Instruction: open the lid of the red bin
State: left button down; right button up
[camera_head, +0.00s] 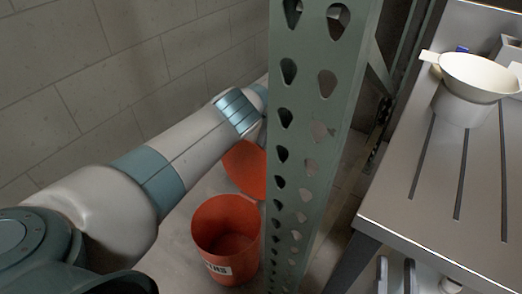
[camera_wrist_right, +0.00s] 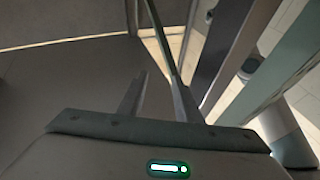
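The red bin (camera_head: 209,236) stands on the floor left of the green perforated post, and I can see into its open top. A red, rounded panel (camera_head: 245,165), apparently its lid, stands raised behind the bin, partly hidden by the arm and the post. My pale arm reaches in from the lower left and passes behind the post, so its gripper is hidden. In the right wrist view, my right gripper (camera_wrist_right: 158,80) has two dark fingers apart with nothing seen between them. My left gripper is not visible.
The green post (camera_head: 312,150) stands close in front of the bin's right side. A block wall (camera_head: 60,100) runs behind. Posts also crowd the right wrist view (camera_wrist_right: 215,65).

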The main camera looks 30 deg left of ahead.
pick_arm(q)
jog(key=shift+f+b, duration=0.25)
jog(key=shift+b, duration=0.45)
pick_arm(e)
jog(key=shift+s+d+r+t+y, duration=0.1)
jog(key=shift+s+r+t+y, duration=0.2)
jog(key=shift+s+r+t, duration=0.7)
jog(key=shift+s+d+r+t+y, duration=0.1)
jog(key=shift+s+r+t+y, duration=0.2)
jog(key=shift+s+r+t, duration=0.65)
jog(key=shift+w+r+g, duration=0.25)
jog(key=shift+g, duration=0.1)
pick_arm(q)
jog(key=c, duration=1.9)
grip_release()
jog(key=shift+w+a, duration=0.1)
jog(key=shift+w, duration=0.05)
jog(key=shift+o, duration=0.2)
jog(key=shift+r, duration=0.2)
pick_arm(e)
jog(key=shift+w+a+f, duration=0.1)
